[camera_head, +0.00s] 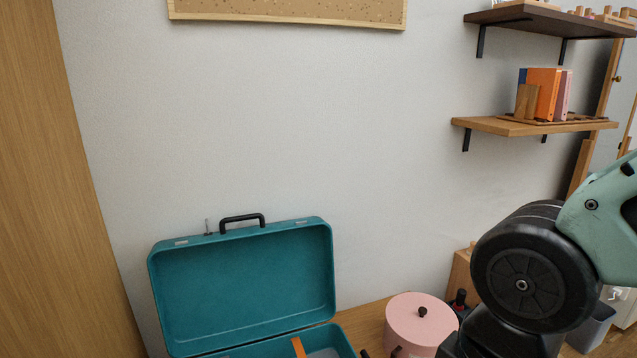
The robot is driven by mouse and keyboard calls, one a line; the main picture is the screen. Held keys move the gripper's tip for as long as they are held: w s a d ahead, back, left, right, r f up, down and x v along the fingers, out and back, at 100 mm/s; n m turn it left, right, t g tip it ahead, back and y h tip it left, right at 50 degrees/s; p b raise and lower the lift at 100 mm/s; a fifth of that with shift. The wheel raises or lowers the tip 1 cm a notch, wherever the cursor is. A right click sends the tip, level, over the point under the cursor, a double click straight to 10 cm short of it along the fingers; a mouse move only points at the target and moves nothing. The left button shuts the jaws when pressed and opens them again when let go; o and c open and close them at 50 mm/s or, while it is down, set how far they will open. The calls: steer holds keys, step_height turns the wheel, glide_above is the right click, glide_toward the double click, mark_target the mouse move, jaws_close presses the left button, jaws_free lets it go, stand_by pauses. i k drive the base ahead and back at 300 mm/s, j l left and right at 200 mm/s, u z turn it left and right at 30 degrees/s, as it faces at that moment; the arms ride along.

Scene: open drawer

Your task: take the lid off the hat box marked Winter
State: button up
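A round pink box (412,326) with a lid and a small black knob on top stands on the wooden surface at the bottom, right of centre. Its lid appears to be on. No Winter marking can be read on the part that shows, and its lower part is cut off by the frame edge. My arm comes in from the right, and its black links reach down just right of the pink box. Two small dark tips show at the bottom edge, left of and in front of the box. I cannot tell whether they are my gripper's fingers.
An open teal suitcase (245,285) with an orange strap inside stands left of the box, its lid raised against the wall. A dark bottle-like object (459,299) is right behind the box. Wall shelves (535,126) with books hang at upper right. A little bare wood (362,322) shows between suitcase and box.

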mark_target(420, 320)
steer(key=i+l+u, duration=0.1)
steer(key=u, duration=0.35)
steer(key=l+u, duration=0.45)
steer(key=i+l+u, duration=0.1)
steer(key=l+u, duration=0.15)
steer(key=l, duration=0.85)
steer(key=l+u, duration=0.25)
steer(key=l, duration=1.65)
